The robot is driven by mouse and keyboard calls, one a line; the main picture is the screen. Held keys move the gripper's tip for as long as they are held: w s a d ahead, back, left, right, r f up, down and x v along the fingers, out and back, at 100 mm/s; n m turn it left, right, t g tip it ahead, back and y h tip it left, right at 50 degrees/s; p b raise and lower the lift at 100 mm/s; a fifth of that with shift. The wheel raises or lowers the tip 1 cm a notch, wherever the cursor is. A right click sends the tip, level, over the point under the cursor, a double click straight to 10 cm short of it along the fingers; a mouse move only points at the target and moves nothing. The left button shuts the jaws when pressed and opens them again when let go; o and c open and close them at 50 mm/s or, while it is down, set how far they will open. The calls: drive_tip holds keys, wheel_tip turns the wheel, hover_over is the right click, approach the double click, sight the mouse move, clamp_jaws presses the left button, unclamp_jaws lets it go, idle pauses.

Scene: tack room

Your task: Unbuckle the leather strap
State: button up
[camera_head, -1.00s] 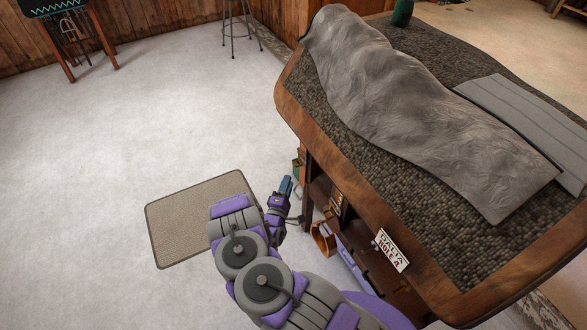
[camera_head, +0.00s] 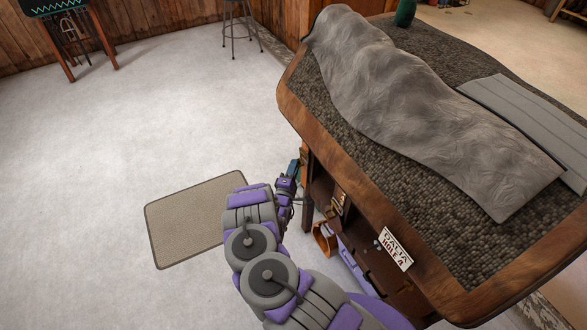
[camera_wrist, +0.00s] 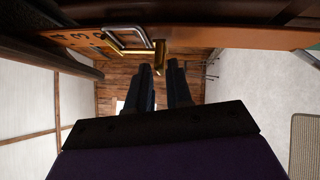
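In the wrist view, an orange-brown leather strap (camera_wrist: 240,38) runs across the top, with printed numerals near its left part. A metal buckle frame (camera_wrist: 130,38) lies on it, with a brass-coloured piece (camera_wrist: 160,55) at its right end. My gripper (camera_wrist: 160,68) is open, its two dark fingers apart with nothing visible between them. The fingertips appear just below the brass piece; I cannot tell whether they touch it.
The cabinet's top (camera_head: 345,135) overhangs close to my arm and carries a grey leather sheet (camera_head: 410,100). A card reading "DALIA HOLE 4" (camera_head: 395,249) hangs on its edge. A beige mat (camera_head: 190,215) lies on the floor at left, where there is free room.

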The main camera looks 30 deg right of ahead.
drive_tip(key=shift+s+d, duration=0.1)
drive_tip(key=shift+d, duration=0.3)
clamp_jaws()
drive_tip(key=shift+a, duration=0.1)
drive_tip(key=shift+a+r+m+g+p, duration=0.2)
drive_tip(key=shift+m+g+p, duration=0.2)
drive_tip(key=shift+p, duration=0.25)
wheel_tip(320, 180, up, 8)
drive_tip(key=a+m+g+y+p, duration=0.2)
drive_tip(key=m+g+y+p, duration=0.2)
drive_tip(key=m+y+p, duration=0.4)
drive_tip(key=shift+g+y+p, duration=0.3)
drive_tip(key=shift+y+p, duration=1)
drive_tip(key=shift+p, duration=0.95)
drive_tip(key=shift+r+m, duration=0.15)
drive_tip(key=shift+m, duration=0.15)
